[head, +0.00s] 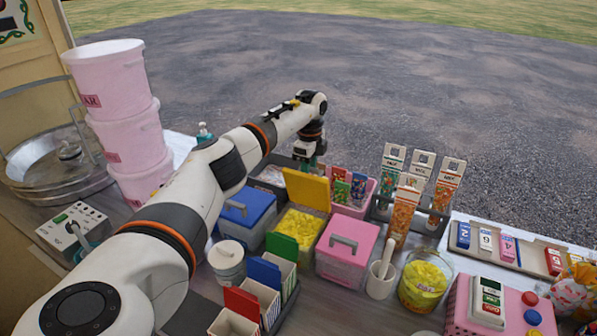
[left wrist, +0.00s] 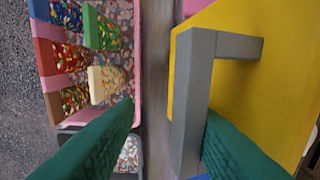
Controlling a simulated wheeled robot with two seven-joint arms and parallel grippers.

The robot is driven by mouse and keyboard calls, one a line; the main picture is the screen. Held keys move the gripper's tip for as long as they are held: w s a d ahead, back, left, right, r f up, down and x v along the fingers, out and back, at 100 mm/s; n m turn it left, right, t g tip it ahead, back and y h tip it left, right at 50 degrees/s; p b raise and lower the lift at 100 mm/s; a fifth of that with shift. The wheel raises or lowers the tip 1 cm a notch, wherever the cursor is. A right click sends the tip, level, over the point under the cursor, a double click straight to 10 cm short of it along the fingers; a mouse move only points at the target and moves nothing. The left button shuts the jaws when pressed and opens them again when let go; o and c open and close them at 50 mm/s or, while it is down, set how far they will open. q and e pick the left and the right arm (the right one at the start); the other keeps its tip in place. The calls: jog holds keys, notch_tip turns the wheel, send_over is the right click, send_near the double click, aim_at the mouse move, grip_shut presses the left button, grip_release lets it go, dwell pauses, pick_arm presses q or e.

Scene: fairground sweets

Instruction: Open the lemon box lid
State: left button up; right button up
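The lemon box (head: 297,232) is filled with yellow sweets. Its yellow lid (head: 306,190) stands raised, hinged up at the box's far side. In the left wrist view the yellow lid (left wrist: 262,75) fills the right side, with its grey handle (left wrist: 192,100) facing the camera. My left gripper (head: 309,163) is just behind the raised lid in the head view. In the left wrist view its green fingers (left wrist: 170,108) are apart, with the handle bar between them. The right finger is partly hidden by the bar, and I cannot tell if it touches. My right gripper is not in view.
A blue-lidded box (head: 247,205) stands left of the lemon box and a pink-lidded box (head: 347,243) right of it. A pink tray (head: 352,211) with colourful packets lies behind. A white mortar (head: 381,281) and a jar of yellow sweets (head: 425,280) stand front right.

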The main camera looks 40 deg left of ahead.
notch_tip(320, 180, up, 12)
jog(key=p, duration=1.1)
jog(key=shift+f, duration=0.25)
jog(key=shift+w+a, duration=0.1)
